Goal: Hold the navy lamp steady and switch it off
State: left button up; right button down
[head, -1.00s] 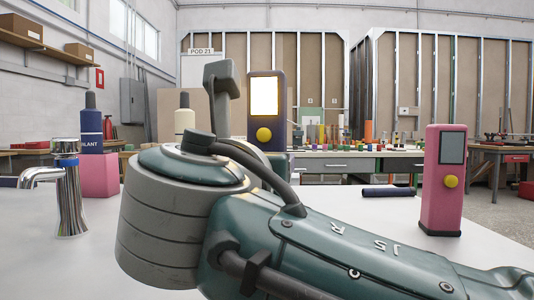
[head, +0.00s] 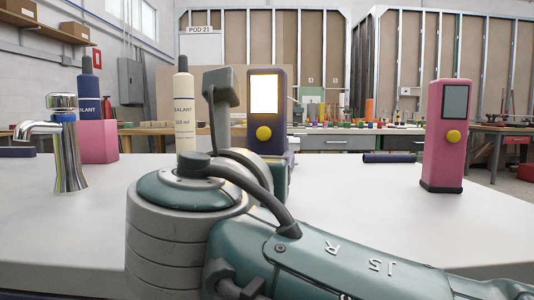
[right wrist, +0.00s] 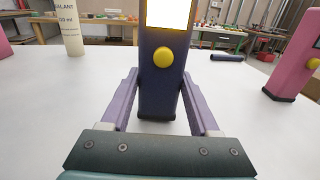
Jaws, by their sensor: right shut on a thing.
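The navy lamp (head: 266,120) stands upright on the white table, its front panel lit bright and a round yellow button (head: 263,133) below it. My right arm hides its lower part in the head view. In the right wrist view the lamp (right wrist: 159,98) stands between the purple fingers of my right gripper (right wrist: 160,80), which is shut on its body from both sides. The yellow button (right wrist: 163,57) shows uncovered, above the fingers' middle. My left gripper is not in view.
A pink lamp (head: 445,150) with a dark panel stands to the right. A dark cylinder (head: 390,157) lies behind. A cream sealant bottle (head: 185,115), navy bottle (head: 89,103), pink block (head: 97,142) and chrome tap (head: 68,150) are left. The table between the lamps is mostly clear.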

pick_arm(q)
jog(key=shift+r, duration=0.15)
pick_arm(e)
jog(key=shift+f, duration=0.25)
dwell(0.4)
jog(key=shift+c, duration=1.4)
grip_release()
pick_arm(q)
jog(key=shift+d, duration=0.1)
pick_arm(e)
grip_shut()
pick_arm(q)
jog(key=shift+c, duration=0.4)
